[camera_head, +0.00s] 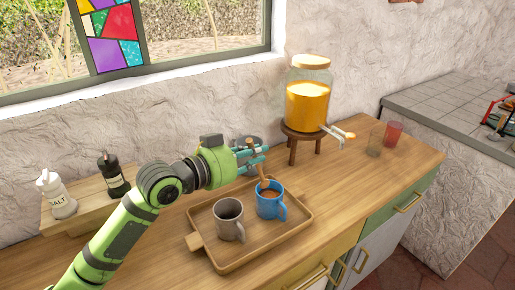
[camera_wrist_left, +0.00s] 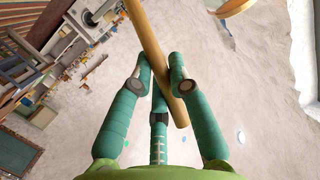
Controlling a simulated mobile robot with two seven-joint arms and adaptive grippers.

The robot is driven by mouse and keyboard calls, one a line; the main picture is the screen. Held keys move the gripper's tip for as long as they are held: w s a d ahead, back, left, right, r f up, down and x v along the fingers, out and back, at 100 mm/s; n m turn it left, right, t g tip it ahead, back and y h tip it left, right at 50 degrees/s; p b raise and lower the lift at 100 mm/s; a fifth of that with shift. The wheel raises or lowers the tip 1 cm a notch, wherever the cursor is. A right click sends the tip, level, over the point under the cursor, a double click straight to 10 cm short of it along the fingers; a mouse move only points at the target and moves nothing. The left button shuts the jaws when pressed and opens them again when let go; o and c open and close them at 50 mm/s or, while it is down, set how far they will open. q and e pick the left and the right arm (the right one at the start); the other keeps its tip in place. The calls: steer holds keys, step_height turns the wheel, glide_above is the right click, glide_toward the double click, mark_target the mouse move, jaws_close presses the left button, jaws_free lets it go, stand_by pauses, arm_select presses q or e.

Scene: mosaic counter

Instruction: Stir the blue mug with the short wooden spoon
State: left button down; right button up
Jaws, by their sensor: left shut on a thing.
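The blue mug (camera_head: 269,206) stands upright on the wooden tray (camera_head: 304,216), right of a grey mug. My left gripper (camera_head: 258,158) is above the blue mug, its fingers shut on the wooden spoon (camera_head: 264,181). The spoon points down and its lower end is inside the blue mug, hidden by the rim. In the left wrist view the spoon's handle (camera_wrist_left: 155,50) runs slanting between the fingers of the gripper (camera_wrist_left: 160,78). My right gripper is not in view.
The grey mug (camera_head: 229,219) stands close beside the blue mug. Salt (camera_head: 57,196) and dark (camera_head: 113,176) bottles stand at left.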

arm_select(q)
steer(key=w+d+f+b, duration=0.1)
steer(key=w+f+b, duration=0.2)
steer(key=f+b, duration=0.3)
steer(key=shift+d+f+b, duration=0.15)
steer(key=shift+f+b, duration=0.2)
steer(key=shift+f, duration=1.6)
